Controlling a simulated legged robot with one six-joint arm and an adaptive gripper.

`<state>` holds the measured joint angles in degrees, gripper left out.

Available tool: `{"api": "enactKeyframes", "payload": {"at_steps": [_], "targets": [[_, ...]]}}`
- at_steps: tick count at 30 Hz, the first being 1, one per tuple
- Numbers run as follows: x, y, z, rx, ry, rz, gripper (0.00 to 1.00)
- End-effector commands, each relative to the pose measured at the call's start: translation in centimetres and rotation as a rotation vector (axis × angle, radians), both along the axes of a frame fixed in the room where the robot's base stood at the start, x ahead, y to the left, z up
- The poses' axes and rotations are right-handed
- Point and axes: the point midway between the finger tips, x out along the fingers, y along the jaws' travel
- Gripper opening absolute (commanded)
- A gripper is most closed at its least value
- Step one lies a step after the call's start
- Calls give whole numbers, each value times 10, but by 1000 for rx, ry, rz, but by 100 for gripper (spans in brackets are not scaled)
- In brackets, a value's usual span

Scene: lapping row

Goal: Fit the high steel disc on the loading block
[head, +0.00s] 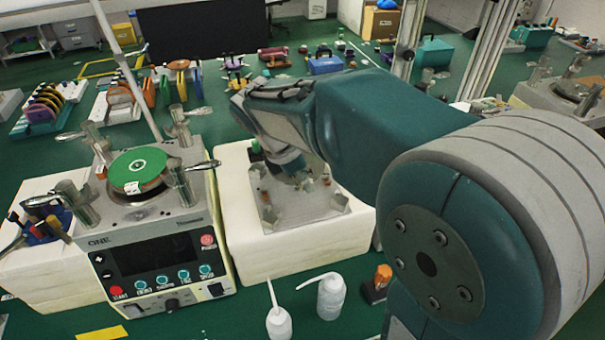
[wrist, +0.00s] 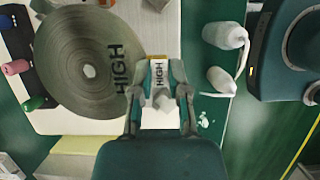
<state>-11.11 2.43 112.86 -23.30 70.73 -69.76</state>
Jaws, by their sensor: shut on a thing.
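The grey steel disc (wrist: 75,95), marked HIGH and with a centre hole, fills the left of the wrist view. My gripper (wrist: 160,88) is shut at its right side, on a white piece (wrist: 159,72) also marked HIGH; this seems to belong to the disc, though the join is unclear. In the head view my gripper (head: 308,180) is mostly hidden by my arm, above a steel plate (head: 290,212) with corner stops on a pale block (head: 300,258). This looks like the loading block. The disc cannot be made out in the head view.
A lapping machine (head: 165,265) with a green-topped disc (head: 138,165) and clamp levers stands left of the pale block. Two white wash bottles (head: 331,297) (head: 279,322) and an orange-topped item (head: 383,275) stand in front. Racks of coloured discs (head: 122,98) lie behind.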

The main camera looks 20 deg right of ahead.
Motion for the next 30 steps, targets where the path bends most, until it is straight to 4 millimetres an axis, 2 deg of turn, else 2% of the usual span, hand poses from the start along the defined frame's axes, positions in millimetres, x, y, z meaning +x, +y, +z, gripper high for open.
{"api": "enactKeyframes", "payload": {"at_steps": [5, 24, 30], "targets": [[0, 1, 0, -3, -20, 11, 0], [0, 0, -50, -4, -15, 8, 0], [0, 0, -57, -3, -17, 8, 0]]}}
